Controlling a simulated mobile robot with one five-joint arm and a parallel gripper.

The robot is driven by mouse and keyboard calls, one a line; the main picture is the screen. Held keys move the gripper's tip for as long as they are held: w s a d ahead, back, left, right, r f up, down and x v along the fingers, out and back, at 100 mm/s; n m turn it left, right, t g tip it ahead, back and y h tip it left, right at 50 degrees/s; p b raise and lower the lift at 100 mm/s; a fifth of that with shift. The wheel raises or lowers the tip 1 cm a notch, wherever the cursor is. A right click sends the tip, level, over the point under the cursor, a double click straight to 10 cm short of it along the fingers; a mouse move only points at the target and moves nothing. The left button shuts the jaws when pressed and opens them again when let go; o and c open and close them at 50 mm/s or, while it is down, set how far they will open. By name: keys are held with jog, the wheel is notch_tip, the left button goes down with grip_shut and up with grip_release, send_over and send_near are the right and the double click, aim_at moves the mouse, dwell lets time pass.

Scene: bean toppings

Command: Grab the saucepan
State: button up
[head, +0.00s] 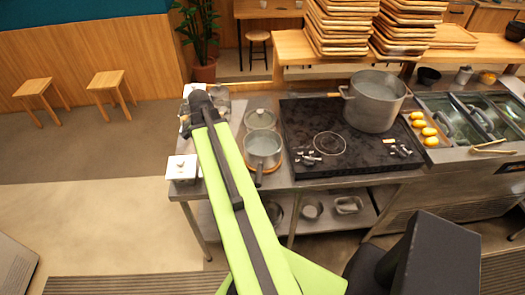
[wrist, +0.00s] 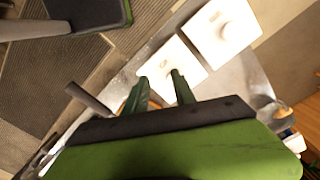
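A grey saucepan (head: 262,148) stands on a round wooden trivet (head: 268,170) on the steel counter left of the stove. Its dark handle points to the counter's front edge. In the wrist view a dark handle (wrist: 88,98), seemingly the saucepan's, sticks out left of the fingers; my gripper's body hides the pan. My gripper (wrist: 158,82) is open, its two green fingers apart with nothing held between them. In the head view my arm's dark end is above the counter's left part, left of the saucepan; the fingers cannot be made out there.
A second small pot (head: 260,119) stands just behind the saucepan. A big pot (head: 375,100) is on the black stove (head: 300,118). White square lidded dishes (head: 182,168) sit at the counter's left edge; two show in the wrist view (wrist: 222,32).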

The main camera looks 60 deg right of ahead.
jog(key=s+d+r+m+p, duration=0.1)
jog(key=s+d+r+m, duration=0.1)
jog(key=s+d+m, duration=0.45)
jog(key=s+d+r+m+p, duration=0.1)
jog(key=s+d+r+m, duration=0.15)
jog(key=s+d, duration=0.65)
jog(key=b, duration=1.2)
send_over(265, 169)
notch_tip(265, 169, down, 14)
jog(key=shift+s+a+r, duration=0.1)
jog(key=shift+a+r, duration=0.05)
jog(key=shift+r, duration=0.2)
jog(key=f+b, duration=0.5)
jog(key=shift+d+f, duration=0.2)
jog(key=shift+r, duration=0.15)
grip_shut()
